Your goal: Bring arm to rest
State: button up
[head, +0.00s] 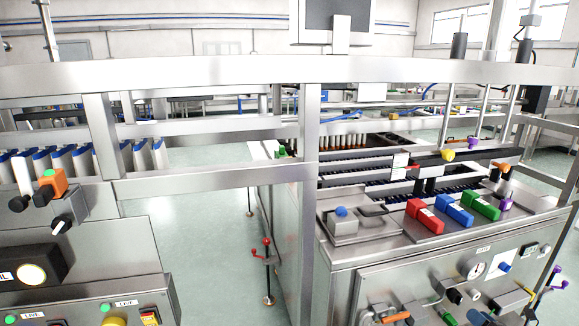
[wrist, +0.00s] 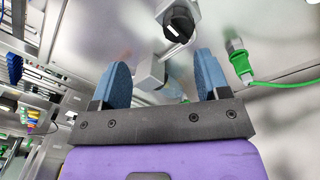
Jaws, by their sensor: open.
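My gripper (wrist: 161,78) shows in the wrist view, with two blue pads spread apart above a dark bar and a purple body. It is open and nothing is held between the pads. A black knob (wrist: 178,24) on a metal fitting stands beyond the gap between the fingertips. A green connector with a cable (wrist: 243,66) is to the right of the right finger, apart from it. I see no gripper or arm in the head view.
In the head view, a steel machine on the right carries red (head: 425,216), blue (head: 454,210) and green (head: 481,205) blocks. A control panel (head: 90,255) stands at the left. A steel rail (head: 200,76) crosses the view. Bare floor (head: 205,235) lies between the machines.

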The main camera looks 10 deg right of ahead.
jog(key=w+a+r+n+g+y, duration=0.2)
jog(key=a+r+n+g, duration=0.3)
jog(key=a+r+n, duration=0.4)
jog(key=w+a+r+n+g+y, duration=0.1)
jog(key=a+r+n+g+y, duration=0.35)
jog(key=r, duration=0.65)
jog(key=w+a+r+n+g+y, duration=0.1)
jog(key=w+a+r+n+g, duration=0.1)
jog(key=a+r+n+g, duration=0.65)
jog(key=s+a+r+n+t+h, duration=0.2)
jog(key=s+a+r+n+h, duration=0.3)
jog(key=s+r+n, duration=0.4)
jog(key=s+a+r+n+t+h, duration=0.3)
jog(key=s+a+r+n+h, duration=0.2)
jog(key=s+a+r+n, duration=0.3)
jog(key=s+r+n, duration=0.1)
jog(key=s+r, duration=0.2)
jog(key=r, duration=0.3)
jog(key=shift+s+n+t+h, duration=0.2)
jog(key=shift+n+t+h, duration=0.1)
jog(key=shift+n+h, duration=0.1)
jog(key=shift+a, duration=0.1)
